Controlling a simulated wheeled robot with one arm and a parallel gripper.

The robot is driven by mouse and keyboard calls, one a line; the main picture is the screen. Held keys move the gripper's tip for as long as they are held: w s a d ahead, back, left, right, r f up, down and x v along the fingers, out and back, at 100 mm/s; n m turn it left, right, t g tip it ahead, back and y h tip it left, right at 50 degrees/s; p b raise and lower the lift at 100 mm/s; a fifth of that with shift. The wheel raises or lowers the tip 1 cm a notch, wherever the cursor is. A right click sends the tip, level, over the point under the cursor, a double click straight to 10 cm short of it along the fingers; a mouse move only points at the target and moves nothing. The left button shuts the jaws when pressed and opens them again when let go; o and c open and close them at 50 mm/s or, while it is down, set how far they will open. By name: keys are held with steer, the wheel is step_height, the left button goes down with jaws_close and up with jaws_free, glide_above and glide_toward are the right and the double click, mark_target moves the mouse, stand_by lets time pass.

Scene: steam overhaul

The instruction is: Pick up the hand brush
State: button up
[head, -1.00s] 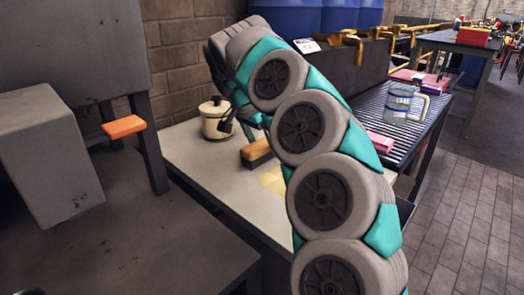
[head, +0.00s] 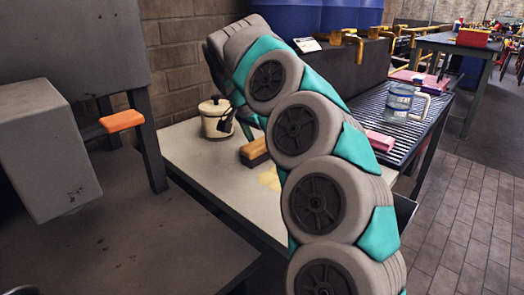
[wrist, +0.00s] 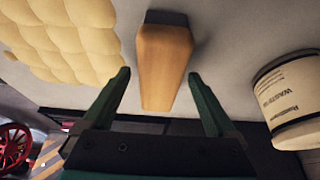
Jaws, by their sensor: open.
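The hand brush (head: 254,151) lies on the pale-topped table in the head view, partly hidden behind my arm. It shows a tan wooden body. In the wrist view the brush (wrist: 164,62) stretches away from the camera, its near end around the gap between the fingertips. My gripper (wrist: 158,75) is open, with one dark green finger on each side of the brush. I see no clear contact, and its height above the brush cannot be told. In the head view the gripper is mostly hidden by the arm.
A cream pot (head: 214,120) stands left of the brush; a labelled cream container (wrist: 291,98) is at the right in the wrist view. A yellow quilted item (wrist: 62,38) lies close on the left. A slatted rack (head: 402,122) holds a clear jug (head: 400,103) and pink items.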

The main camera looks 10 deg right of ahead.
jaws_close()
stand_by(0.8)
